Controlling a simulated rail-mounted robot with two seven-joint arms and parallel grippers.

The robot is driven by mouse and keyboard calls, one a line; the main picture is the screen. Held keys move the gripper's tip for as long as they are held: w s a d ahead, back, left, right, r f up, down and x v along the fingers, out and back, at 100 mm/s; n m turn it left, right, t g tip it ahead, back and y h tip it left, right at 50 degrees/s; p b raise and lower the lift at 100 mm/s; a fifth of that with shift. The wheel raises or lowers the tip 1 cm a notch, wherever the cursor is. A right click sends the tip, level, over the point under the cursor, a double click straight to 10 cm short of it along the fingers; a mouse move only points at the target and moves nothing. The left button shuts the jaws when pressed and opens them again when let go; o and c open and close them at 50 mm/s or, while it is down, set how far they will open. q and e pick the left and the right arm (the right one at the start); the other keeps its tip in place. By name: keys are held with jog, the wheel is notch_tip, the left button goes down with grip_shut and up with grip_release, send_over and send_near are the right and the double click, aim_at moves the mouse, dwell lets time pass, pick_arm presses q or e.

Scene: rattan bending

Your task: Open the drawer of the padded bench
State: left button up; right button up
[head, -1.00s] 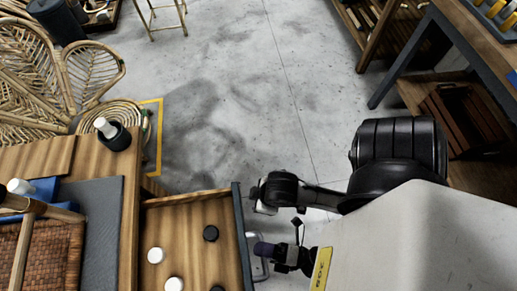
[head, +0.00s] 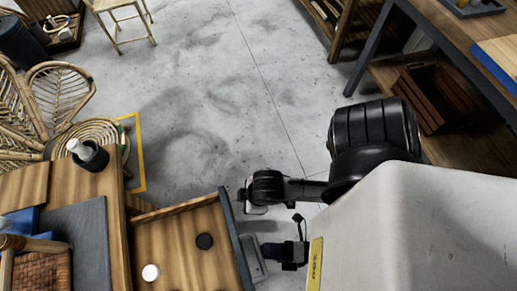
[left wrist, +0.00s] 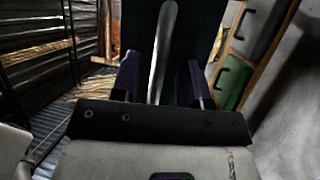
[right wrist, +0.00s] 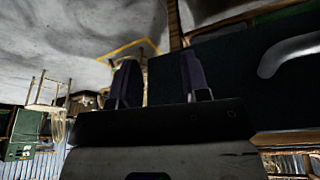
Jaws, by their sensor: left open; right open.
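The padded bench's drawer (head: 177,248) stands open in the head view, with a white disc (head: 150,272) and a dark disc (head: 204,241) inside. Its dark front panel (head: 234,240) carries a grey bar handle (head: 254,262). My left gripper (head: 270,251) is open beside the handle. In the left wrist view the handle (left wrist: 166,45) shows upright between the spread fingers (left wrist: 160,82); I cannot tell whether they touch it. My right gripper (head: 246,196) is open near the panel's far end. In the right wrist view (right wrist: 158,84) it is empty, with the handle (right wrist: 290,50) off to the right.
Rattan chairs (head: 60,95) stand beyond. Wooden shelving (head: 440,95) is at upper right. The concrete floor (head: 220,90) between is clear.

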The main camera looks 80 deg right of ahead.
pick_arm(q)
jog(key=a+b+v, duration=0.1)
jog(key=b+v, duration=0.1)
jog(key=v, duration=0.9)
jog(key=shift+d+b, duration=0.4)
jog(key=shift+d, duration=0.05)
jog(key=shift+r, duration=0.2)
